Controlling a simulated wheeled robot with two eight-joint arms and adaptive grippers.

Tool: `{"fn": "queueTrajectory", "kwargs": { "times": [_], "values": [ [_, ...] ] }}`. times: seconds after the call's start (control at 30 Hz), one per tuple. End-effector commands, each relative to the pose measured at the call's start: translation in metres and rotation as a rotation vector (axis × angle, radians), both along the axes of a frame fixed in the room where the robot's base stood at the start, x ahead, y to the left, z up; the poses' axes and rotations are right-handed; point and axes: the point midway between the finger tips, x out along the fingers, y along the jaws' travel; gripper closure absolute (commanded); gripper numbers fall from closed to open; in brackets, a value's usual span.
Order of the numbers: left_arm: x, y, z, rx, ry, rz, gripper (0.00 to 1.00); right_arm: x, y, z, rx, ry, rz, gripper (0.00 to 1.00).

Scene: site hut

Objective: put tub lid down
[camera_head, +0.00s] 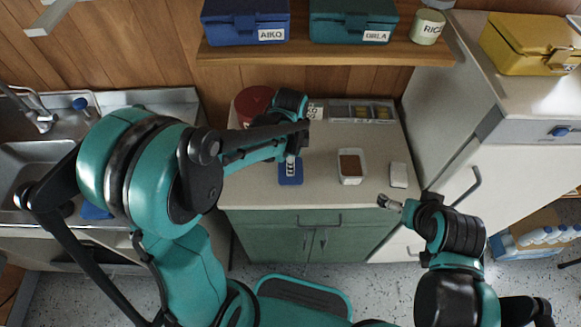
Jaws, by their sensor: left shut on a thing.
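My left gripper (291,163) reaches over the middle of the worktop and points down. It is shut on a flat blue piece (289,181), which looks like the tub lid; the fingers cover part of it. I cannot tell whether the piece touches the worktop. An open white tub (341,179) with brown contents stands to its right. My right gripper (386,202) is at the worktop's front right, apart from the tub; its jaw opening is too small to judge.
A white block (398,175) lies right of the tub. A red round container (251,101) and a divided tray (342,113) stand at the back. A shelf (305,54) with boxes hangs above. The worktop's front left (250,193) is clear.

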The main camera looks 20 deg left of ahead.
Motion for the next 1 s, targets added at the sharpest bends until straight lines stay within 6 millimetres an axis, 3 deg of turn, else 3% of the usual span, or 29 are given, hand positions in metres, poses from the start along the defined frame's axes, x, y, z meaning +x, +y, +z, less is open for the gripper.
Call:
{"fn": "queueTrajectory", "kwargs": {
  "times": [0.4, 0.43, 0.5, 0.83, 1.0],
  "values": [
    [0.0, 0.0, -0.01, 0.0, 0.0, 0.0, 1.0, 0.0, 0.0, -0.006, 0.0, 0.0, 0.0, 0.0],
    [0.0, 0.0, -0.009, 0.0, 0.0, 0.0, 0.76, 0.0, 0.0, -0.005, 0.0, 0.0, 0.0, 0.0],
    [0.0, 0.0, -0.008, 0.0, 0.0, 0.0, 0.63, 0.0, 0.0, -0.005, 0.0, 0.0, 0.0, 0.0],
    [0.0, 0.0, -0.006, 0.0, 0.0, 0.0, 0.63, 0.0, 0.0, -0.003, 0.0, 0.0, 0.0, 0.0],
    [0.0, 0.0, 0.016, 0.0, 0.0, 0.0, 0.63, 0.0, 0.0, 0.007, 0.0, 0.0, 0.0, 0.0]
  ]
}}
